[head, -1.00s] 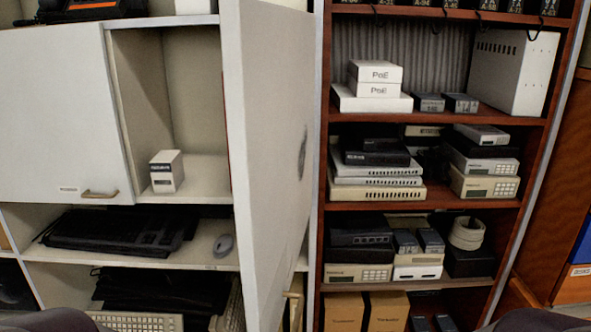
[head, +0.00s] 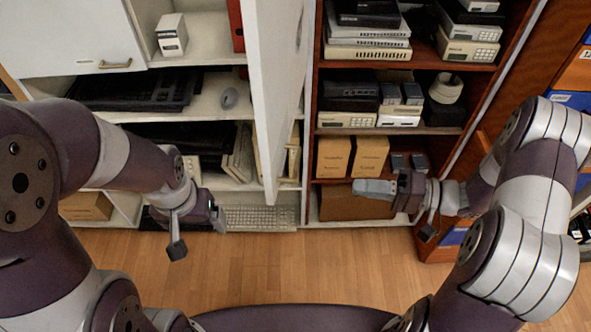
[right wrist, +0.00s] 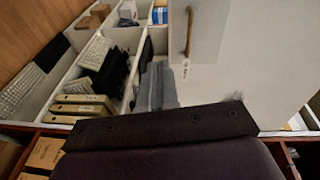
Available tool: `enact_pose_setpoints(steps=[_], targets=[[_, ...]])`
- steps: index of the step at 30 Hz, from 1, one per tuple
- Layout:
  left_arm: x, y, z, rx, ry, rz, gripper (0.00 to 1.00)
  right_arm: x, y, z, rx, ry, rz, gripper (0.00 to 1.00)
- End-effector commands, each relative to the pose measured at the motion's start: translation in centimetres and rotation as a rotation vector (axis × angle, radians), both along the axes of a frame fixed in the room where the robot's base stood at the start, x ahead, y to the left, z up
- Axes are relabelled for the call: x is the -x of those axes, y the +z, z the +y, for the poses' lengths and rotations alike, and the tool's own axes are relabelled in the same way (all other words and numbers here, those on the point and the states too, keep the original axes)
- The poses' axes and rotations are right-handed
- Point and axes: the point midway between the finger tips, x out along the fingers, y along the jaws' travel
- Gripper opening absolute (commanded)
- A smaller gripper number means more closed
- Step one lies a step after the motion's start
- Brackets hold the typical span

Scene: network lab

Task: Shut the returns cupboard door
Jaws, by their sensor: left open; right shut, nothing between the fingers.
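The open white cupboard door (head: 282,80) is swung out toward me and seen almost edge-on in the head view. In the right wrist view this door (right wrist: 245,60) fills the right, with a wooden bar handle (right wrist: 189,32). The cupboard's other door (head: 60,35), at left, is shut. My right gripper (head: 358,188) is shut and empty, to the right of the open door's lower edge; its fingers (right wrist: 156,88) appear in front of the door's left part in the wrist view. I cannot tell whether they touch. My left gripper (head: 198,232) is open and empty, left of the door.
Inside the cupboard are a small white box (head: 172,35), a grey mouse (head: 229,97) and keyboards (head: 258,217). A brown rack (head: 310,110) with network devices stands right of the door. The wooden floor (head: 290,265) in front is clear.

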Motion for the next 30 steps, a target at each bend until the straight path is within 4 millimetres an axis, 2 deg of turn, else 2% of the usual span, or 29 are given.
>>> enact_pose_setpoints(steps=[3, 7, 21, 25, 30], targets=[[0.0, 0.0, 0.0, 0.0, 0.0, 0.0, 0.92, 0.6, 1.5, 0.4, -0.097, 0.028, 0.109, 0.0], [0.0, 0.4, 0.0, 0.0, 0.0, -0.001, 0.92, 0.4, 1.6, 1.6, -0.097, 0.028, 0.129, 0.0], [0.0, 3.0, 0.0, 0.0, 0.0, -0.001, 0.92, -1.3, 1.8, 11.2, -0.093, 0.028, 0.125, 0.0], [0.0, 3.4, 0.0, 0.0, 0.0, -0.001, 0.92, -1.6, 1.6, 13.0, -0.092, 0.026, 0.125, 0.0], [0.0, 3.6, 0.0, 0.0, 0.0, -0.001, 0.92, -1.9, 1.4, 14.0, -0.092, 0.024, 0.124, 0.0]])
